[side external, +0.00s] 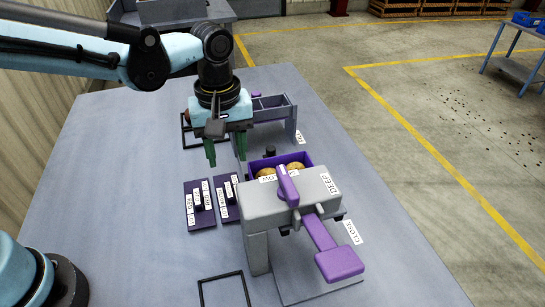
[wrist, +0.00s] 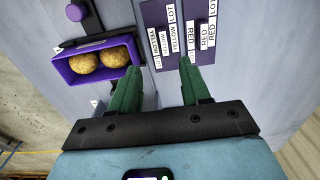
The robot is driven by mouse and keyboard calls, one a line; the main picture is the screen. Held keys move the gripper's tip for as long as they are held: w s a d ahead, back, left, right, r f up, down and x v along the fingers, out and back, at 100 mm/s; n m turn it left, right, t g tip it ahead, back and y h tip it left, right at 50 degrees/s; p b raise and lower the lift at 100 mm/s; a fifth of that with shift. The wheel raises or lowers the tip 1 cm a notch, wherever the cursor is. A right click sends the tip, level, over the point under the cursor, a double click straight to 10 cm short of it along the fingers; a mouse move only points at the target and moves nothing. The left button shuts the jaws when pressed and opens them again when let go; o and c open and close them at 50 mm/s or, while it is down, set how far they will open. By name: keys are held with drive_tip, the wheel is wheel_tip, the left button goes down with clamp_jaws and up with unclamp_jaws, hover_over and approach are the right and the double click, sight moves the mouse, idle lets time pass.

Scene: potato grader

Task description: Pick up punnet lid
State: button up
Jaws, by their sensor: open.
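My gripper (side external: 227,157) is open and empty, pointing down above the table behind the label boards. Its two green fingers also show in the wrist view (wrist: 160,72), apart with nothing between them. A purple open-topped punnet (side external: 305,160) holds two potatoes (wrist: 100,59) and sits behind the grey machine, to the right of my gripper. In the wrist view the punnet (wrist: 64,75) is left of the fingers. I cannot make out a punnet lid for certain; no lid covers the punnet.
The grey machine (side external: 290,200) has a purple lever (side external: 335,258) toward the front. Two dark purple label boards (side external: 199,213) lie left of it. A grey divided stand (side external: 290,117) is behind my gripper. An empty black frame (side external: 222,278) lies in front. The table's left side is clear.

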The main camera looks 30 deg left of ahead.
hover_over(228, 188)
drive_tip(key=f, duration=0.2)
drive_tip(key=d+f, duration=0.1)
drive_tip(key=f, duration=0.1)
drive_tip(key=shift+f, duration=0.3)
drive_tip(key=shift+a+f, duration=0.25)
drive_tip(key=shift+f, duration=1.05)
drive_tip(key=shift+a+f, duration=0.2)
drive_tip(key=shift+f, duration=1.1)
clamp_jaws()
